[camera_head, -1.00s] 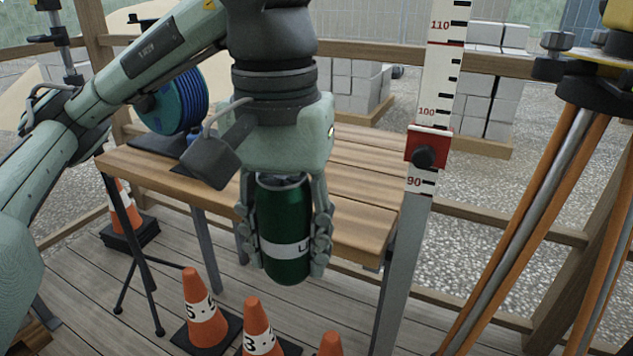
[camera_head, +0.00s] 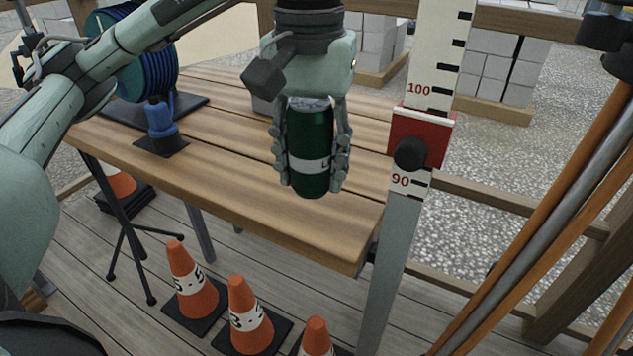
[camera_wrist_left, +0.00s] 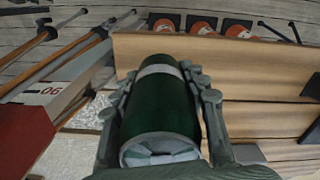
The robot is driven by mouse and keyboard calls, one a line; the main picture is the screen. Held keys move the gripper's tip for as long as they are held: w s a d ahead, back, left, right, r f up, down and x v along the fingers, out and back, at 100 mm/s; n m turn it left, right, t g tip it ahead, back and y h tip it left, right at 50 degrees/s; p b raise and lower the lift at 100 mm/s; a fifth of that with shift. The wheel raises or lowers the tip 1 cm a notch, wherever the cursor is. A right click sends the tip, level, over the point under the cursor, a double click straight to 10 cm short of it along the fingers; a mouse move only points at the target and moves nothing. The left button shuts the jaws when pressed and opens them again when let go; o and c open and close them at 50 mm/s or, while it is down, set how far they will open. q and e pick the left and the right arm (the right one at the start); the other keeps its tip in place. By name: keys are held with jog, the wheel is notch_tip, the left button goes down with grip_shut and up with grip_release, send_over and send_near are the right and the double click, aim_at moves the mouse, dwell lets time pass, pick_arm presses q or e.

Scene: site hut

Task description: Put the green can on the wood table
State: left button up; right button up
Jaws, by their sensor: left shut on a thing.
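The green can (camera_head: 310,150) with a white band is upright between the fingers of my left gripper (camera_head: 311,165), which is shut on it. In the head view it shows in front of the right part of the wood table (camera_head: 230,165); its exact height above the boards is hard to tell. In the left wrist view the can (camera_wrist_left: 160,110) lies between both fingers, with the table boards (camera_wrist_left: 260,80) beyond and to the right. My right gripper is not in view.
A blue hose reel (camera_head: 135,55) and a blue item (camera_head: 160,120) stand on the table's left part. A red-and-white measuring staff (camera_head: 420,130) rises at its right end. Orange cones (camera_head: 240,310) stand on the deck in front. The front middle of the tabletop is clear.

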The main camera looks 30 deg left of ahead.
aim_at(318, 206)
pick_arm(q)
jog(key=w+f, duration=0.1)
jog(key=w+a+f, duration=0.1)
jog(key=w, duration=0.1)
jog(key=shift+w, duration=0.2)
jog(key=shift+w+a+f, duration=0.1)
jog(key=shift+f, duration=0.1)
notch_tip(318, 206, down, 3)
jog(key=shift+f, duration=0.4)
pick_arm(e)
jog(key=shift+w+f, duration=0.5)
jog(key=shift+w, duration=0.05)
pick_arm(q)
jog(key=shift+f, duration=0.15)
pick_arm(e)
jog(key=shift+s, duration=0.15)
